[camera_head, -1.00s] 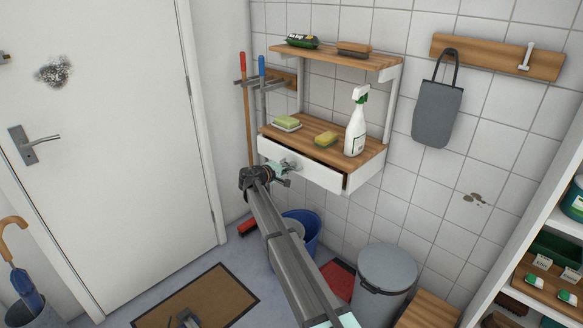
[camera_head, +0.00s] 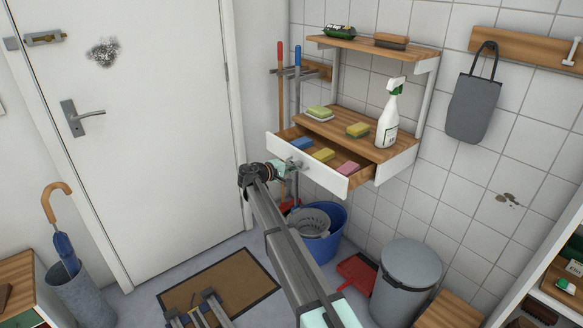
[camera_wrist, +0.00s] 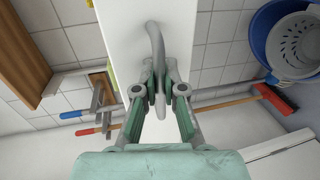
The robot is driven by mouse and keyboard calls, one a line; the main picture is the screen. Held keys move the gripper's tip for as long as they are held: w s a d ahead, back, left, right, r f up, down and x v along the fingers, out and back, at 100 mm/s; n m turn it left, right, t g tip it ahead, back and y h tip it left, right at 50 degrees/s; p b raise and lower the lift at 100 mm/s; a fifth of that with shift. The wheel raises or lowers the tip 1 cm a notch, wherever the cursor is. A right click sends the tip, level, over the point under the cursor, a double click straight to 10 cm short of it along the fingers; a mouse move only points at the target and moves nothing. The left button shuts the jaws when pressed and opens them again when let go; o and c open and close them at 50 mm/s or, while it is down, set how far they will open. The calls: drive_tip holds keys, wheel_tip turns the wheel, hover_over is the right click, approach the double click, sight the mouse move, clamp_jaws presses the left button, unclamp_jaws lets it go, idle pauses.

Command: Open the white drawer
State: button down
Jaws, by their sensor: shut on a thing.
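The white drawer (camera_head: 322,179) sits under the wooden shelf of a wall unit and is pulled well out. Inside it lie a blue sponge (camera_head: 301,143), a yellow sponge (camera_head: 324,154) and a pink sponge (camera_head: 348,168). My gripper (camera_head: 291,165) is at the left part of the drawer front. In the wrist view my gripper (camera_wrist: 160,88) is shut on the drawer's grey curved handle (camera_wrist: 154,40), with the white drawer front (camera_wrist: 195,25) behind it.
A spray bottle (camera_head: 388,115), a yellow-green sponge (camera_head: 358,130) and a soap dish (camera_head: 319,114) stand on the shelf (camera_head: 345,122) above. A blue bucket (camera_head: 327,240) and a grey bin (camera_head: 407,275) stand below. A white door (camera_head: 150,160) is at left.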

drive_tip(key=c, duration=1.5)
unclamp_jaws()
drive_tip(key=shift+c, duration=0.2)
drive_tip(key=shift+a, duration=0.1)
drive_tip(key=v, duration=1.1)
drive_tip(key=shift+s+a, duration=0.25)
